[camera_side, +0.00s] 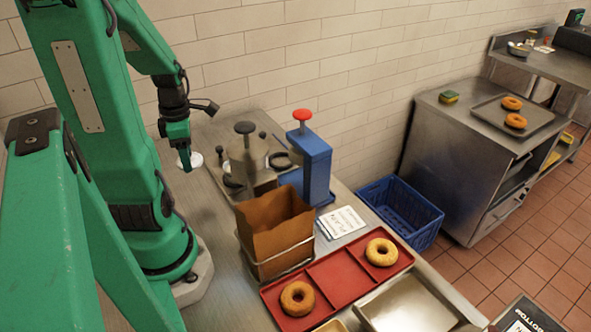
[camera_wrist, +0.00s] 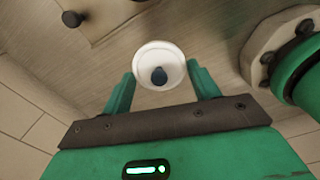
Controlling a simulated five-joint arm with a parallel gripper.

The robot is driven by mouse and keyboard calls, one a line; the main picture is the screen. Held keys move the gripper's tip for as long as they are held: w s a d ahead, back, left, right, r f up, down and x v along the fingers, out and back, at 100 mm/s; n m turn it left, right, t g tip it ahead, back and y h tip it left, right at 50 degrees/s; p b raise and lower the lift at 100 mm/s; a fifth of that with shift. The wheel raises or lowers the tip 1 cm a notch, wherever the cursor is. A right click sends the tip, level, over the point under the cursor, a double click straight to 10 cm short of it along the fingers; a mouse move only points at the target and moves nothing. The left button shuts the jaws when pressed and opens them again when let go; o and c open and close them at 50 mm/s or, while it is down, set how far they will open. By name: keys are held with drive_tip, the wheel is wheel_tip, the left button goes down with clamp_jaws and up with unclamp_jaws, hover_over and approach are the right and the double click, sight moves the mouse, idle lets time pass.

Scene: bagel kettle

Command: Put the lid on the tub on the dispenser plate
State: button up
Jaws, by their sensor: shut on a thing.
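The lid is a round white disc (camera_wrist: 158,54) with a dark knob, between my fingers in the wrist view. In the side view the lid (camera_side: 194,160) shows as a white edge at my gripper's tips (camera_side: 185,161), over the left part of the steel counter. My gripper (camera_wrist: 161,77) is shut on the lid. I cannot tell whether the lid clears the counter. The blue dispenser (camera_side: 312,166) with a red knob stands to the right, on a blue base. I cannot make out the tub; the brown paper bag hides part of that base.
A metal pot with a dark-topped pump (camera_side: 246,160) stands between my gripper and the dispenser. A brown bag in a wire holder (camera_side: 275,225) is in front. A red tray (camera_side: 335,275) holds two bagels. A blue crate (camera_side: 402,210) sits beyond the counter edge.

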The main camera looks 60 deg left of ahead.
idle(0.3)
drive_tip(key=shift+w+r+m, duration=0.15)
drive_tip(key=shift+w+m, duration=0.15)
drive_tip(key=shift+w, duration=0.2)
drive_tip(key=w+d+r+m, duration=0.2)
drive_tip(key=w+m, duration=0.4)
drive_tip(key=w, duration=0.3)
drive_tip(key=shift+w+d+r, duration=0.15)
drive_tip(key=shift+w+r, duration=0.15)
drive_tip(key=shift+r, duration=0.25)
drive_tip(key=shift+f, duration=0.15)
drive_tip(key=shift+f, duration=3.05)
drive_tip(key=shift+f, duration=0.15)
